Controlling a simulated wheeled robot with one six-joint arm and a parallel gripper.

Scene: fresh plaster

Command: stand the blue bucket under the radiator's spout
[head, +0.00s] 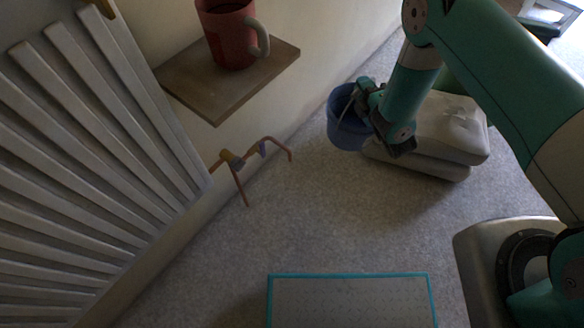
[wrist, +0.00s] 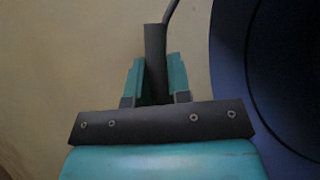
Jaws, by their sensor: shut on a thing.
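The blue bucket (head: 345,132) hangs or stands at the wall beside the grey cushions; I cannot tell whether it touches the floor. My gripper (head: 358,97) is at its rim, shut on its handle. In the wrist view the teal fingers (wrist: 158,78) close around the handle's dark grip (wrist: 155,45), and the bucket's dark blue side (wrist: 275,60) fills the right. The white radiator (head: 95,160) is on the left wall. By its lower right corner are copper pipes with a brass valve (head: 230,159); one thin end, seemingly the spout (head: 242,190), points down. The bucket is apart, farther along the wall.
A wooden shelf (head: 215,98) with a red mug (head: 230,38) juts from the wall above the pipes. Stacked grey cushions (head: 440,135) lie right of the bucket. A teal-edged panel (head: 350,300) lies at the front. Carpet between the pipes and panel is clear.

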